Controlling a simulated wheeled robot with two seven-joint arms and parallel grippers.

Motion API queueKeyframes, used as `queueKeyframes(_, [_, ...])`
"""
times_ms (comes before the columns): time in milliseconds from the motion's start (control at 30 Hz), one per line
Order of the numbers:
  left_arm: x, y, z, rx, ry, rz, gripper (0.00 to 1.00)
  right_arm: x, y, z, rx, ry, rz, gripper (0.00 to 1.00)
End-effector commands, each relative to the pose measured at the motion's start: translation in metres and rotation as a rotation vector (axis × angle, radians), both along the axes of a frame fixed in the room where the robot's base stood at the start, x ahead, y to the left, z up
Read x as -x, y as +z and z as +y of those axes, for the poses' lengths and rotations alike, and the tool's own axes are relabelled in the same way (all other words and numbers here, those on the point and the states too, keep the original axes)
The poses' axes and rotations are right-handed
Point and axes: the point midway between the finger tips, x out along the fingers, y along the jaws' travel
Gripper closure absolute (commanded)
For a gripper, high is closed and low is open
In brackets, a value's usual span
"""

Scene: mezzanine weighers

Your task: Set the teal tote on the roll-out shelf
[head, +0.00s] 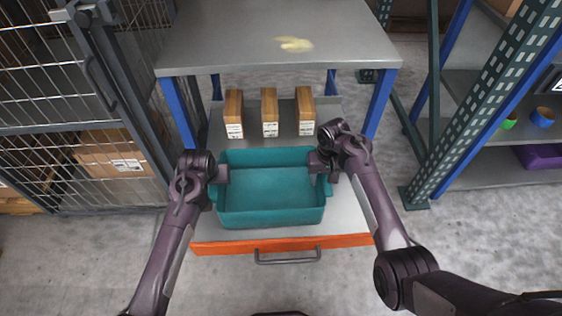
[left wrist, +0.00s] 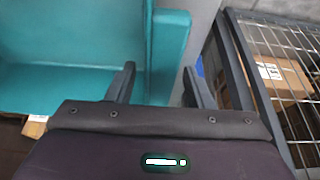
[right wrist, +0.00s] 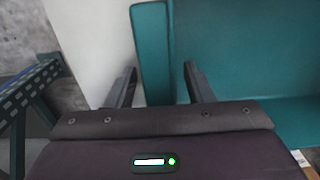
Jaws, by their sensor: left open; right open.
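The teal tote (head: 270,216) is open-topped and looks empty. It sits level on the pulled-out grey roll-out shelf (head: 345,222), behind its orange front edge (head: 225,247) and handle. My left gripper (head: 220,174) is at the tote's left end. In the left wrist view its two fingers (left wrist: 162,88) are open, one on each side of the tote's end wall (left wrist: 170,45). My right gripper (head: 320,163) is at the right end. In the right wrist view its fingers (right wrist: 158,88) are open astride the other end wall (right wrist: 153,45). The tote's underside is hidden.
Three brown boxes (head: 269,113) stand in a row on the shelf behind the tote. A grey tabletop (head: 225,40) on blue legs is above them. A wire cage (head: 60,90) stands at left. A green rack upright (head: 470,115) and shelves stand at right.

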Motion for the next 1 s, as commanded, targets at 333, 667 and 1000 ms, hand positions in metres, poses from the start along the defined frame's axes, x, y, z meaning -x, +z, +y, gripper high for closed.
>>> queueKeyframes(333, [0.022,0.055,0.000,0.000,0.000,-0.005,0.53,0.000,0.000,0.000,0.000,0.000,0.000,0.53])
queueKeyframes(667, [0.042,0.103,0.000,-0.001,-0.001,-0.002,0.53,0.000,0.000,0.000,0.000,0.000,0.000,0.53])
queueKeyframes(1000, [0.045,0.109,0.000,0.000,0.000,0.000,0.53,-0.001,0.036,0.001,-0.003,0.000,-0.004,0.53])
